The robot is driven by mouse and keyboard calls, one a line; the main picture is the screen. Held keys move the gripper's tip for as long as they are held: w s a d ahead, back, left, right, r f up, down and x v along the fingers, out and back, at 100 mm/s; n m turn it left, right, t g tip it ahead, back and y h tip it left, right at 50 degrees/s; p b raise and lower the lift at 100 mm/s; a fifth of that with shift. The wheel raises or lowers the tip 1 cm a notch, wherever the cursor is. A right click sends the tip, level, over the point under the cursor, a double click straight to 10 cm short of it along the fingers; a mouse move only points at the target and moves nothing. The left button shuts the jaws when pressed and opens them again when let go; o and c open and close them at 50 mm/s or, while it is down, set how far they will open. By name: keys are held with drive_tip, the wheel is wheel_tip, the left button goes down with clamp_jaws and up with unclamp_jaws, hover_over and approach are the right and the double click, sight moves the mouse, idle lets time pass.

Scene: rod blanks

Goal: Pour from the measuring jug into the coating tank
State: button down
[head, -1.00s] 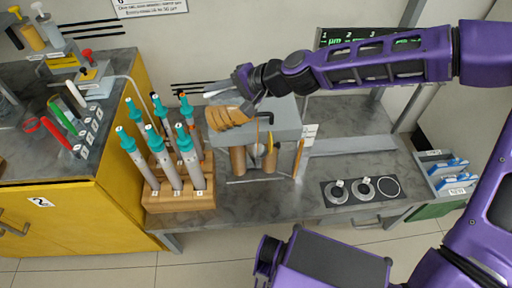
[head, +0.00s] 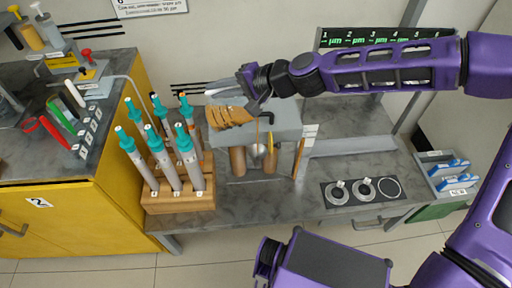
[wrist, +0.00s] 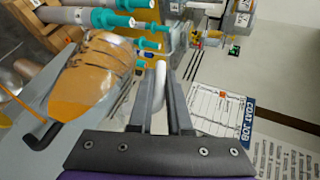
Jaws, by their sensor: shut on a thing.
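The measuring jug (head: 232,116) is a clear ribbed vessel with amber liquid, tilted far over on its side. It also shows large at the left of the wrist view (wrist: 88,75). My gripper (head: 222,90) is shut on its pale handle, which shows between the fingers in the wrist view (wrist: 160,80). The tank's inside is hidden.
A wooden rack (head: 180,200) of teal-topped tubes stands close left of the tank. Copper-coloured cylinders (head: 238,160) stand below the box. Round dials or cups on a black plate (head: 362,190) lie to the right. A yellow cabinet (head: 95,215) stands at left.

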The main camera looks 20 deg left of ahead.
drive_tip(key=shift+w+d+b, duration=0.1)
drive_tip(key=shift+d+b, duration=0.05)
drive_tip(key=shift+b, duration=0.15)
drive_tip(key=shift+d+r+y, duration=0.15)
drive_tip(key=shift+y, duration=0.15)
drive_tip(key=shift+w+d+r+y+b, duration=0.15)
drive_tip(key=shift+w+d+y+b, duration=0.05)
drive_tip(key=shift+d+y+b, duration=0.15)
idle(3.6)
drive_tip(key=shift+s+a+r+h+p, duration=0.25)
drive_tip(key=shift+a+h+p, duration=0.25)
drive_tip(key=shift+p, duration=0.6)
drive_tip(key=shift+s+a+f+h+p, duration=0.25)
drive_tip(key=shift+a+f+h+p, duration=0.3)
drive_tip(key=shift+p, duration=0.15)
drive_tip(key=shift+f, duration=0.25)
drive_tip(key=shift+w, duration=0.1)
